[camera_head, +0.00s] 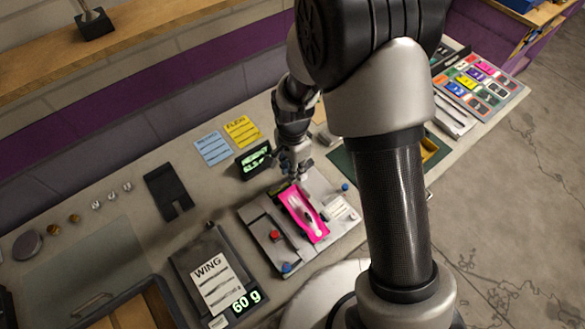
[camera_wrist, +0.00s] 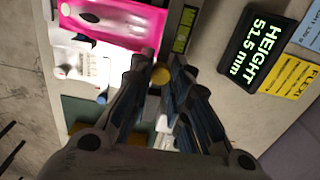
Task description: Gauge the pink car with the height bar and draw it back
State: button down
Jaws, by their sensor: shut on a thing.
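The pink car (camera_head: 303,213) sits on a grey gauge plate (camera_head: 262,232); in the wrist view its pink body (camera_wrist: 115,20) is at the upper left. My gripper (camera_head: 296,172) is at the back end of the plate, just behind the car. The rest of the bar is hidden by the fingers. The height display (camera_wrist: 261,49) reads 51.5 mm; it also shows in the head view (camera_head: 254,160).
A scale (camera_head: 188,262) with a WING card and a 60 g readout stands left of the plate. A black notched piece (camera_head: 167,192) lies behind it. Blue (camera_head: 212,148) and yellow (camera_head: 242,131) cards lie at the back. A colourful card board (camera_head: 480,82) is far right.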

jog(key=c, duration=1.5)
grip_release()
notch_tip(320, 180, up, 12)
jog(key=shift+r, duration=0.1)
jog(key=shift+s, duration=0.1)
